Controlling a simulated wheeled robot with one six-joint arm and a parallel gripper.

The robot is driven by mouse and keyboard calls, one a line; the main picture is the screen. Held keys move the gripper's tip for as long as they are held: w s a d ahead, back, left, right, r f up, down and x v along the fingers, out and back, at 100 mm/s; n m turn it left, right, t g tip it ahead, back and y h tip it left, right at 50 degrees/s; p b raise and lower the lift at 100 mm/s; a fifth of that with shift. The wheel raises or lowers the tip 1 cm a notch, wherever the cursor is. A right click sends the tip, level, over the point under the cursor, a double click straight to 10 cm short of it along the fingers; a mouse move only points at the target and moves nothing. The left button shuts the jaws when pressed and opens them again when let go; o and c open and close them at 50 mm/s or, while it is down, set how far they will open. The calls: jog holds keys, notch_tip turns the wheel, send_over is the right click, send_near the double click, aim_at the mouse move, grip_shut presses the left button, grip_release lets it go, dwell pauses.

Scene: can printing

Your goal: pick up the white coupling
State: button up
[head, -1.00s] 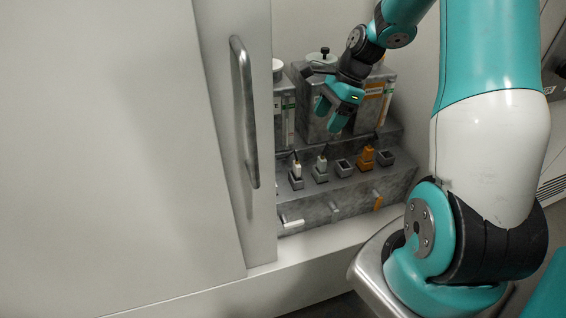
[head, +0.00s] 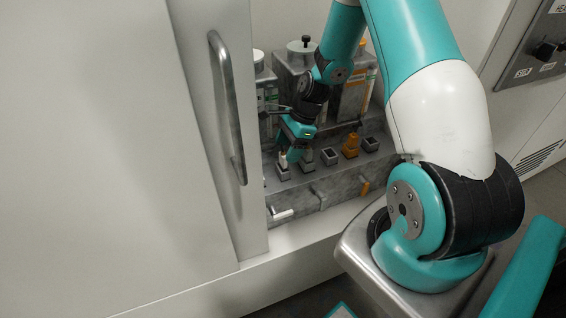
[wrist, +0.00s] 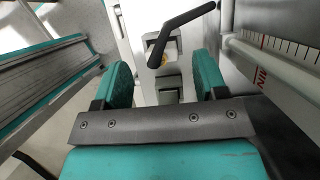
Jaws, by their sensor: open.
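The white coupling (head: 283,158) stands upright in the leftmost socket of the grey block, partly hidden by my gripper. My gripper (head: 294,152) is right over the two left sockets, pointing down. In the wrist view my gripper (wrist: 163,72) has its two teal fingers spread apart with nothing clamped. Between and beyond the fingers show a black lever handle (wrist: 182,32), a small pale fitting with a yellowish part, and a dark socket. I cannot tell from the wrist view alone whether that fitting is the white coupling.
A grey-green coupling (head: 306,156) stands beside the white one. An orange coupling (head: 350,146) stands further right, with empty sockets (head: 330,157) (head: 371,145) around it. Metal canisters (head: 300,62) stand behind. A cabinet door with a handle (head: 228,110) is at left.

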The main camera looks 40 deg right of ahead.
aim_at(283, 155)
jog(key=x, duration=0.4)
jog(key=shift+w+d+p, duration=0.1)
jog(key=shift+d+p, duration=0.05)
jog(key=shift+p, duration=0.15)
jog(key=c, duration=1.1)
jog(key=shift+o, duration=0.2)
jog(key=shift+r, duration=0.1)
